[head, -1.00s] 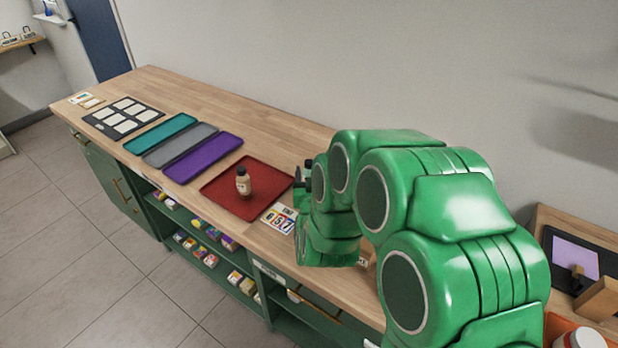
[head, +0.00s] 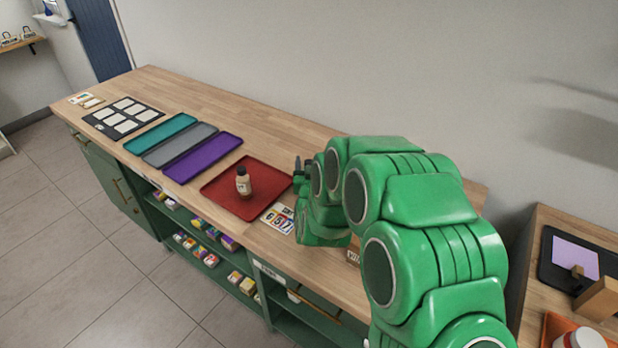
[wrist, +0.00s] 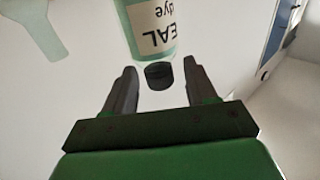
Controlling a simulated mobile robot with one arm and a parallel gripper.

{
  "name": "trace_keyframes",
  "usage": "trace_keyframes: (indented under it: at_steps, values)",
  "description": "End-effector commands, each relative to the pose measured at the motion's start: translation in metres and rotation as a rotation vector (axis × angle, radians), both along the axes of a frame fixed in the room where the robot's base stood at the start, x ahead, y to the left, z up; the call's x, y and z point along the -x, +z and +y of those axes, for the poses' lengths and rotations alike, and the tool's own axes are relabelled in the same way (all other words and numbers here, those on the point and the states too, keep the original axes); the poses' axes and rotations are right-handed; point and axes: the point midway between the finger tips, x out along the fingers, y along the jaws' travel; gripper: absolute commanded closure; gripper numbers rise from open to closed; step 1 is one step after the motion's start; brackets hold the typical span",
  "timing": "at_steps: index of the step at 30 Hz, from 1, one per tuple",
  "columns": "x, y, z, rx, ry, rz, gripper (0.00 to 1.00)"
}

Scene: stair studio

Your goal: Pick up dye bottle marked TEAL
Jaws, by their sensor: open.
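In the wrist view a pale teal bottle (wrist: 150,22) carries a cream label reading TEAL dye, which shows upside down. Its dark cap (wrist: 159,75) points toward my gripper and lies between the finger tips, with a gap on both sides. My gripper (wrist: 161,72) is open and holds nothing. In the head view my gripper (head: 301,170) is a small dark shape by the right corner of the red tray (head: 268,172). I cannot make out the teal bottle in the head view; my arm may hide it.
A cream bottle with a dark cap (head: 242,184) stands on the red tray. Teal (head: 160,134), grey (head: 180,144) and purple (head: 203,158) trays lie left of it. Number cards (head: 279,218) lie at the front edge. A pale green shape (wrist: 35,25) is unclear.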

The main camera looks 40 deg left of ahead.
Motion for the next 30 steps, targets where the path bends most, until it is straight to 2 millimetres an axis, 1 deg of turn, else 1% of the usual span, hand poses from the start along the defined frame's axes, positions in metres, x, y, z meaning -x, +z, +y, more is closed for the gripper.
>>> trace_keyframes:
  at_steps: [3, 9, 11, 18, 20, 21, 30]
  values:
    - [-0.0046, -0.0003, 0.0035, 0.001, 0.0, 0.001, 0.43]
    - [-0.0048, 0.0003, 0.0039, 0.001, 0.001, 0.001, 0.43]
    - [-0.0048, 0.0004, 0.0039, 0.0, 0.001, 0.0, 0.51]
    - [-0.0048, 0.0007, 0.0039, -0.001, 0.001, 0.001, 0.88]
    - [-0.0048, 0.0007, 0.0039, -0.001, 0.001, 0.001, 0.97]
    - [-0.0048, 0.0007, 0.0039, -0.001, 0.001, 0.001, 1.0]
    - [-0.0049, 0.0011, 0.004, -0.001, 0.001, 0.0, 1.0]
